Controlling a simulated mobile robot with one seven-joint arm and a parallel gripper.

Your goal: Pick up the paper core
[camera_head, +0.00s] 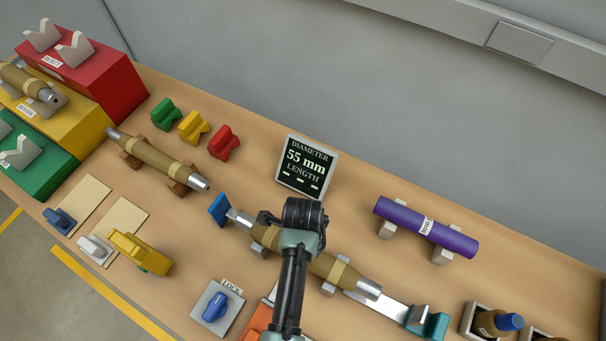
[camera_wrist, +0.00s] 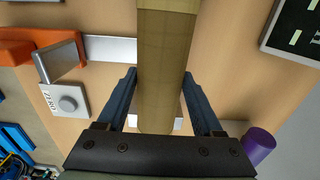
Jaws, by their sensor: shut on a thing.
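The brown paper core (camera_head: 330,266) with bare metal ends lies across the middle of the table, between a blue jaw (camera_head: 218,210) on its left and a teal jaw (camera_head: 431,325) on its right. Pale supports show beneath it; I cannot tell whether it touches them. My gripper (camera_head: 303,222) is over its middle, and the arm hides part of it. In the wrist view the paper core (camera_wrist: 165,50) runs between the two dark blue fingers of my gripper (camera_wrist: 159,76), which are shut on it.
A similar brown core (camera_head: 155,158) rests on wooden cradles at left. A purple roll (camera_head: 427,227) lies on pale blocks at right. A display (camera_head: 307,166) reading 55 mm stands behind. Red (camera_head: 115,88), yellow (camera_head: 85,118) and green (camera_head: 48,168) stands fill the left end. A LOCK switch (camera_head: 216,308) is in front.

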